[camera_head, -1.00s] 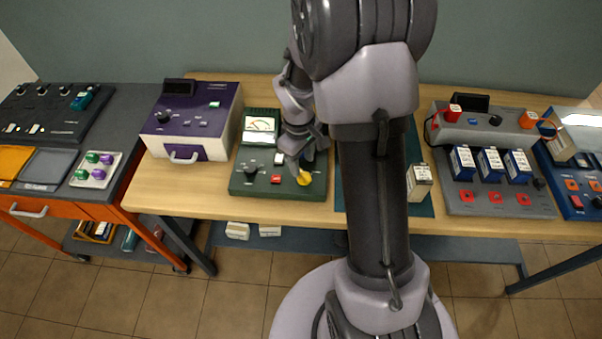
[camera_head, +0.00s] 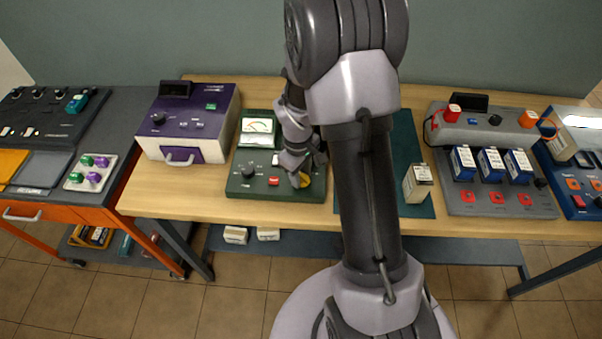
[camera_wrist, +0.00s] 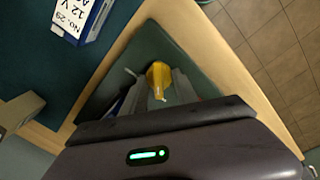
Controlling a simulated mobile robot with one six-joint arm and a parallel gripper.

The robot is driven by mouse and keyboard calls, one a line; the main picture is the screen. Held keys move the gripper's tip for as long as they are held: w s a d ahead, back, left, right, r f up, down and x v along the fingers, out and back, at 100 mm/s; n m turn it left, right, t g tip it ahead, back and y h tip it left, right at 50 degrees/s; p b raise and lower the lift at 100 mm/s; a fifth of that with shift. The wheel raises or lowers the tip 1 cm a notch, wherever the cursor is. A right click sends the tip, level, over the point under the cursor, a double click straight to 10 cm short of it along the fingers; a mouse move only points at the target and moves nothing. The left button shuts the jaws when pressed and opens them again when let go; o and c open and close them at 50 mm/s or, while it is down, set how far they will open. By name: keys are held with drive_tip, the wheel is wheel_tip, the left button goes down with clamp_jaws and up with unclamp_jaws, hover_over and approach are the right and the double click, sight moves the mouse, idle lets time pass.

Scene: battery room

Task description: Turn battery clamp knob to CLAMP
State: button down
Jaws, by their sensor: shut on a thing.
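The green tester unit (camera_head: 240,187) stands on the wooden bench, with a dial meter (camera_head: 257,127), a black knob (camera_head: 248,171) and a red button (camera_head: 273,181). A yellow knob (camera_head: 304,181) is on its right part, mostly covered by my gripper (camera_head: 303,177). In the wrist view the yellow knob (camera_wrist: 158,76) sits at the tips of the two grey fingers (camera_wrist: 160,88), and my gripper is shut on it. I cannot read any marks around the knob.
A cream battery (camera_head: 418,184) stands on a dark green mat (camera_head: 408,140) to the right. A purple unit (camera_head: 193,122) is to the left. A grey rack (camera_head: 490,190) holds several blue batteries at the right. The bench front strip is clear.

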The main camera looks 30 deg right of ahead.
drive_tip(key=m+b, duration=0.1)
drive_tip(key=m, duration=0.3)
drive_tip(key=shift+d+f+m+b, duration=0.1)
drive_tip(key=shift+m+b, duration=0.2)
drive_tip(key=shift+b, duration=0.1)
drive_tip(key=m+b, duration=0.1)
drive_tip(key=m, duration=0.3)
drive_tip(key=shift+w+m+g, duration=0.1)
drive_tip(key=shift+m+g, duration=0.2)
drive_tip(key=m+b, duration=0.2)
drive_tip(key=m, duration=0.2)
drive_tip(key=shift+d, duration=0.15)
drive_tip(key=shift+m+b, duration=0.55)
drive_tip(key=shift+m, duration=1.75)
drive_tip(key=shift+y, duration=0.3)
drive_tip(key=c, duration=1.2)
unclamp_jaws()
drive_tip(key=shift+c, duration=0.2)
